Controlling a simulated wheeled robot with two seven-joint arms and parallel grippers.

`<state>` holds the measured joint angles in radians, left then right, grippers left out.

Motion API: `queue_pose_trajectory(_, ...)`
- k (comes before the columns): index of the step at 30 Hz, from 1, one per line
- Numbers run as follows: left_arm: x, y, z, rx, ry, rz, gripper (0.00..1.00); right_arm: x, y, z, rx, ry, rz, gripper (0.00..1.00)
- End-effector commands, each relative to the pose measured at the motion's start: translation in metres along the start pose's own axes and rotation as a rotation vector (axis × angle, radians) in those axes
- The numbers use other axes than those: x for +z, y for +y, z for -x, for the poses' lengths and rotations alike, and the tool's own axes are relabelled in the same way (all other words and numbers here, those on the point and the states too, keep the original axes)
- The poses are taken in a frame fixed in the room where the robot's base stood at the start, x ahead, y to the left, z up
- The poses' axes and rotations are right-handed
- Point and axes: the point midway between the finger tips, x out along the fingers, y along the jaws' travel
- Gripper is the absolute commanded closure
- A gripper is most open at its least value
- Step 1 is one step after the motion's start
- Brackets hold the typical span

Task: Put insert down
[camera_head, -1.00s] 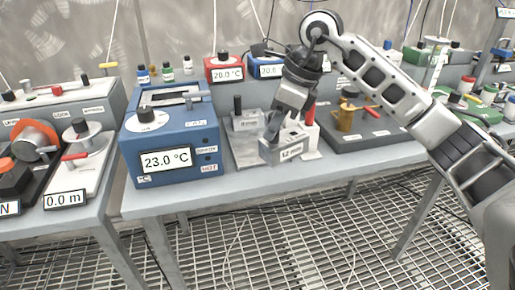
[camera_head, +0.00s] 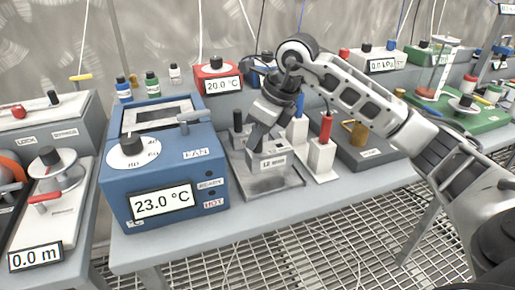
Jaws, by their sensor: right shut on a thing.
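My right gripper (camera_head: 262,140) points down and is shut on the insert, a grey metal block (camera_head: 268,163) with a small label that seems to read 12 mm. The insert is upright over a shallow grey metal tray (camera_head: 289,183) just right of the blue heater box. I cannot tell whether its underside touches the tray. The gripper and wrist hide part of the tray's back and the insert's top. My left gripper is not in view.
The blue heater box (camera_head: 164,182) reading 23.0 °C stands close on the left. White blocks with a red handle (camera_head: 322,158) and a blue handle (camera_head: 298,132) stand close on the right. A dark base (camera_head: 375,150) with a brass piece lies beyond them.

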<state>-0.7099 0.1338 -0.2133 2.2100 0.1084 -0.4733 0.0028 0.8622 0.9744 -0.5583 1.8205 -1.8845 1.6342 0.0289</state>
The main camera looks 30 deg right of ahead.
Motion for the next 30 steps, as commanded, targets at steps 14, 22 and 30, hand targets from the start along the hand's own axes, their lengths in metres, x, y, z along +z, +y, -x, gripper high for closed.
queue_pose_trajectory(14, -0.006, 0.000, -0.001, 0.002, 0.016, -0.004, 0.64, -0.012, 0.000, -0.030, 0.000, -0.003, 0.001, 1.00)
queue_pose_trajectory(22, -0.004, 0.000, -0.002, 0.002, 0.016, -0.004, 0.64, -0.014, 0.000, -0.033, 0.001, 0.000, 0.001, 0.57)
queue_pose_trajectory(30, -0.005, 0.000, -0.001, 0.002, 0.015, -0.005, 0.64, -0.013, 0.000, -0.031, 0.001, 0.000, 0.001, 0.57)
